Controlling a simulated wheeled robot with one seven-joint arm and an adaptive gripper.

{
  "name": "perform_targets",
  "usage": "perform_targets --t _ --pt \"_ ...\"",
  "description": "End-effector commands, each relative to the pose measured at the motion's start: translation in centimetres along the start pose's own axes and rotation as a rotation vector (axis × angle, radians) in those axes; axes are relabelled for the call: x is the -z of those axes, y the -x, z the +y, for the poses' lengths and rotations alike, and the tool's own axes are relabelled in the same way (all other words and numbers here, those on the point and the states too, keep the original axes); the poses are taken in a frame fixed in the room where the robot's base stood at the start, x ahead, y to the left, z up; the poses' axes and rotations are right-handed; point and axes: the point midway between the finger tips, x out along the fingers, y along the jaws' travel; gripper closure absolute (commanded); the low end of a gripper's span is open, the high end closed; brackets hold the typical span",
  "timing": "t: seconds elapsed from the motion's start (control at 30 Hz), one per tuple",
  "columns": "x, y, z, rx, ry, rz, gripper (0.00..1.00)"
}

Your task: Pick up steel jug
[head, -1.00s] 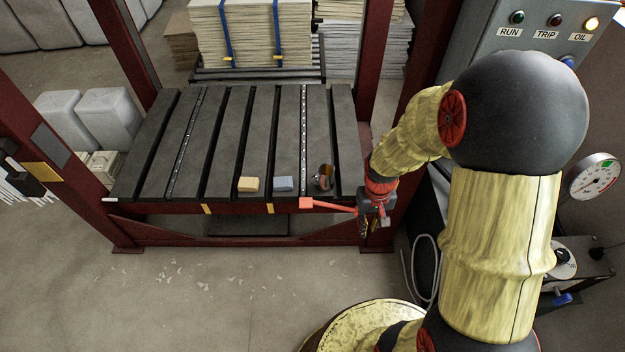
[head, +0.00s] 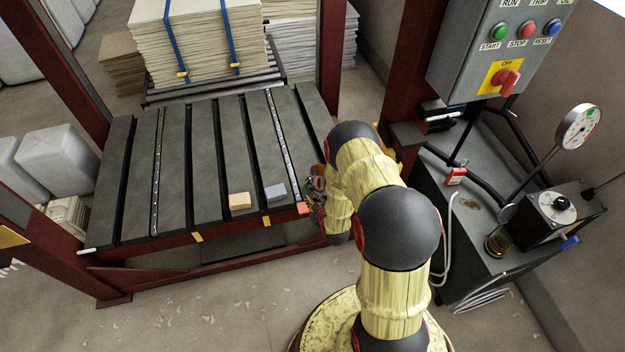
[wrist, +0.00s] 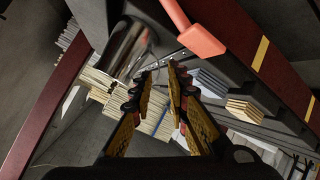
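The steel jug (wrist: 126,48) shows in the wrist view as a shiny metal cylinder, just beyond and left of my fingertips. In the head view it is at the right front of the dark slatted table (head: 200,150), mostly hidden by my arm. My gripper (wrist: 161,72) is open, with a gap between its two fingers and nothing held there. In the head view my gripper (head: 314,203) is at the table's front right corner, partly hidden by my arm. I cannot tell whether a finger touches the jug.
A tan block (head: 239,200) and a blue-grey block (head: 275,192) lie near the table's front edge. A red-ended lever (wrist: 195,30) passes close to my gripper. A red post (head: 400,90) and a bench with a gauge (head: 577,127) stand right. The table's left is clear.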

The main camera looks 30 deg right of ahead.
Motion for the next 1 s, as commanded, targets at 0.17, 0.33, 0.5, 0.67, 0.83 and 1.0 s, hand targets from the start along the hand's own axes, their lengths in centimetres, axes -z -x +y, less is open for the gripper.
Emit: perform_targets --t 0.17,0.33,0.5,0.67,0.83,1.0 --pt "0.5 -1.1 0.4 -0.015 0.032 0.02 0.83" --pt "0.6 -2.8 0.4 -0.015 0.031 0.019 0.83" --pt "0.7 -4.0 0.4 -0.015 0.031 0.02 0.83" --pt "0.8 -6.2 0.3 -0.014 0.031 0.018 0.83" --pt "0.9 -7.9 0.5 -0.013 0.03 0.017 0.83" --pt "1.1 -7.8 0.6 -0.013 0.03 0.017 0.83"
